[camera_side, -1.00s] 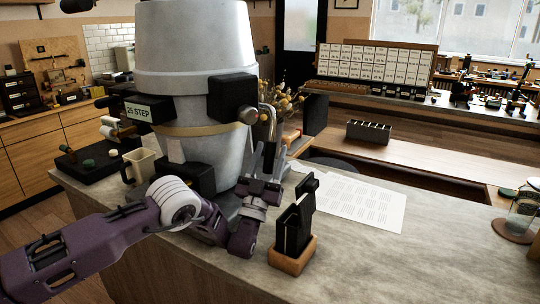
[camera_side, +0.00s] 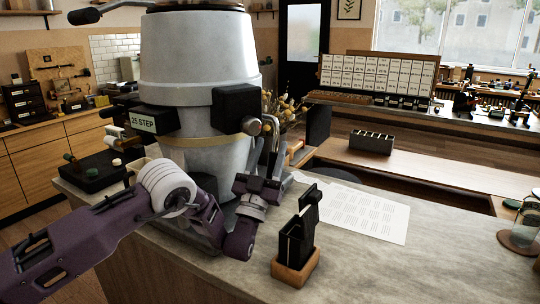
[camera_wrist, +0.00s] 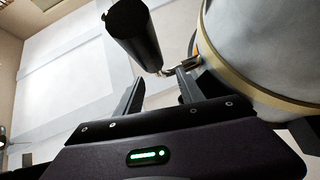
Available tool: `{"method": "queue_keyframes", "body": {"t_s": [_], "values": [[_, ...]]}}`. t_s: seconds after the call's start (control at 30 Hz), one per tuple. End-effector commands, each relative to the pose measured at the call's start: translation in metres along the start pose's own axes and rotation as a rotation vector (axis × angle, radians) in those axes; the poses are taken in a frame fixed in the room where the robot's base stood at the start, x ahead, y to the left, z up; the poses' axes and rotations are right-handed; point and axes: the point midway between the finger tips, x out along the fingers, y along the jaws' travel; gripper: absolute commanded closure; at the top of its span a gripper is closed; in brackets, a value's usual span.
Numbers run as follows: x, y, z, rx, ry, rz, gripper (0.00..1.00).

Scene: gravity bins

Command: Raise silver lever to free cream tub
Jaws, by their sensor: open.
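The silver lever (camera_side: 269,130) is a curved metal rod at the right side of the large pale bin (camera_side: 200,60). In the wrist view a black cylindrical grip (camera_wrist: 134,34) ends near a small silver joint (camera_wrist: 180,72). My gripper (camera_side: 261,170) is upright just below the lever in the side view. In the wrist view my gripper (camera_wrist: 160,88) is open, with the silver joint close to its right fingertip. Contact cannot be told. A small cream tub (camera_side: 138,164) stands left of the bin's base, mostly hidden by my arm.
A black upright holder with a wooden base (camera_side: 296,245) stands close to the right of my gripper. Printed paper (camera_side: 360,212) lies on the grey counter (camera_side: 430,262). A black tray (camera_side: 95,172) is at the left.

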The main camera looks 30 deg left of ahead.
Motion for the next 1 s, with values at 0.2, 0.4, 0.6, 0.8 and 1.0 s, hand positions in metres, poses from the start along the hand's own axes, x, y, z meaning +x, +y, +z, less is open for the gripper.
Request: {"method": "queue_keyframes", "body": {"t_s": [0.2, 0.4, 0.6, 0.8, 1.0], "values": [[0.002, 0.021, -0.026, 0.370, -0.210, 0.028, 1.00], [-0.053, 0.024, -0.069, 1.020, -0.576, 0.309, 1.00], [-0.123, 0.007, -0.094, 1.389, -0.731, 0.682, 1.00], [-0.125, 0.003, -0.084, 1.442, -0.745, 0.745, 1.00], [-0.100, 0.003, -0.049, 1.442, -0.744, 0.742, 1.00]]}}
